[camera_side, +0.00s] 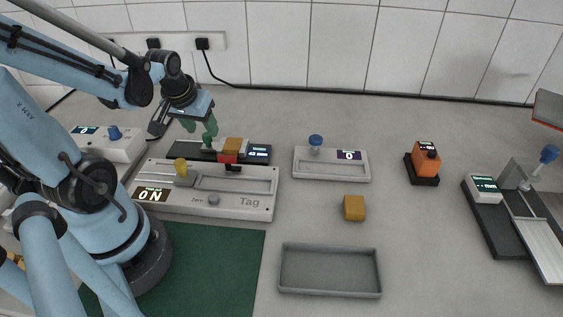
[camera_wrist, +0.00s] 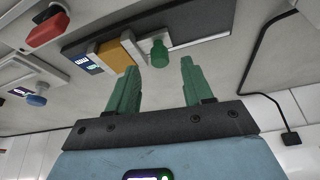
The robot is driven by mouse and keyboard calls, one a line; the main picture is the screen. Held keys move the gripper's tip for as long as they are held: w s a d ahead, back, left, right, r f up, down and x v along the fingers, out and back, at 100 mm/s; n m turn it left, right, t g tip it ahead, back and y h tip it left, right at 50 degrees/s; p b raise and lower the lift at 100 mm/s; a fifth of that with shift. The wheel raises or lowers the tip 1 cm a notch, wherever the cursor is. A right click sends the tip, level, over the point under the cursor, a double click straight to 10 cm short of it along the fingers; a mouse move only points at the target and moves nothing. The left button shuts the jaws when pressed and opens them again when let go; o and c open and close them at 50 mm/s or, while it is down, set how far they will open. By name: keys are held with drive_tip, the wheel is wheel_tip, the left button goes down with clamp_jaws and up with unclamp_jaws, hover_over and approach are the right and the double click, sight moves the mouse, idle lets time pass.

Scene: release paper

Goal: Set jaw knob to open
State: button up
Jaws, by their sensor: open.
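A dark vise-like fixture has a small display (camera_side: 258,153) at its right end and holds an orange block (camera_side: 236,144) in its jaws. The block also shows in the wrist view (camera_wrist: 110,58). A green knob (camera_side: 207,141) stands left of the block; in the wrist view the knob (camera_wrist: 159,53) lies ahead of the fingertips, between their lines. It looks like the jaw knob, but no label is readable. My gripper (camera_side: 200,126) has green fingers, open and empty, just above the knob. They also show in the wrist view (camera_wrist: 158,68), apart from the knob.
A box with a blue knob (camera_side: 113,133) stands left. A panel (camera_side: 350,168), loose orange block (camera_side: 354,208), empty grey tray (camera_side: 330,292) and orange device (camera_side: 424,160) lie right, with free table between.

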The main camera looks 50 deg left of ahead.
sight(206, 134)
drive_tip(key=shift+x, duration=1.5)
drive_tip(key=shift+f, duration=0.1)
clamp_jaws()
